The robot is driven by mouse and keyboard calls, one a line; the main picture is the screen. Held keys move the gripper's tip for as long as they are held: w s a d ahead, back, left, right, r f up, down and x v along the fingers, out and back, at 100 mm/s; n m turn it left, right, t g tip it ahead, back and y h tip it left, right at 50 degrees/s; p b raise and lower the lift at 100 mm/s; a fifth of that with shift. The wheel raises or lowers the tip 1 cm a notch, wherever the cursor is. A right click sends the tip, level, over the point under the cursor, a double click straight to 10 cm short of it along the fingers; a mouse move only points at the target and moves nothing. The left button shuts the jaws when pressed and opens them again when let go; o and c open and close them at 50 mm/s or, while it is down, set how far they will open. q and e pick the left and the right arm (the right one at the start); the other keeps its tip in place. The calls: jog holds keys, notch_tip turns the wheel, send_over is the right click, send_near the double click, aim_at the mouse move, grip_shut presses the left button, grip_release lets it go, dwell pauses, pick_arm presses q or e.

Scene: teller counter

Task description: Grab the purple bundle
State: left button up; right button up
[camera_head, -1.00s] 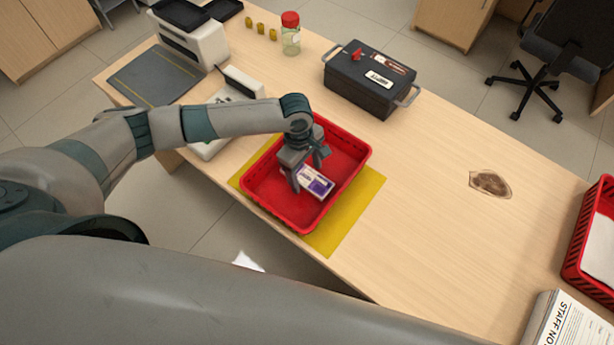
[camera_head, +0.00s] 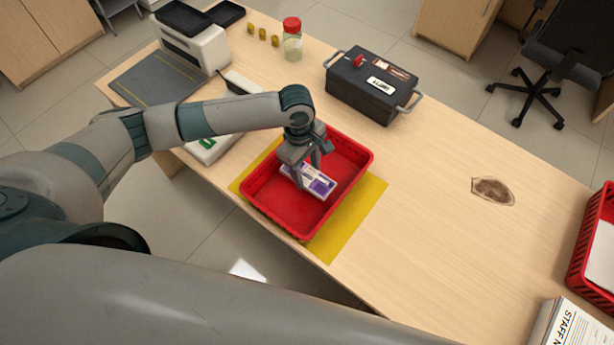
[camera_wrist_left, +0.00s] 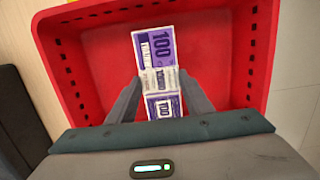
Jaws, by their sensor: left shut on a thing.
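The purple bundle (camera_head: 319,185) is a banded stack of purple and white notes marked 100. It is over the inside of the red tray (camera_head: 269,207); I cannot tell whether it touches the floor. My left gripper (camera_head: 309,176) is shut on the bundle from above. In the left wrist view the purple bundle (camera_wrist_left: 158,60) runs lengthwise between the two fingers of the left gripper (camera_wrist_left: 160,88), which close on its sides near the white band. The red tray (camera_wrist_left: 220,52) surrounds it there. My right gripper is not in view.
The tray stands on a yellow mat (camera_head: 349,232). A black cash box (camera_head: 369,88), a red-lidded jar (camera_head: 291,42) and a white machine (camera_head: 193,48) stand further back. Another red tray (camera_head: 590,240) is at the right edge, near a stack of papers (camera_head: 563,328). The counter's middle right is mostly clear.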

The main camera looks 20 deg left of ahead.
aim_at(307, 175)
pick_arm(q)
jog(key=shift+r+b, duration=0.5)
jog(key=shift+r, duration=2.65)
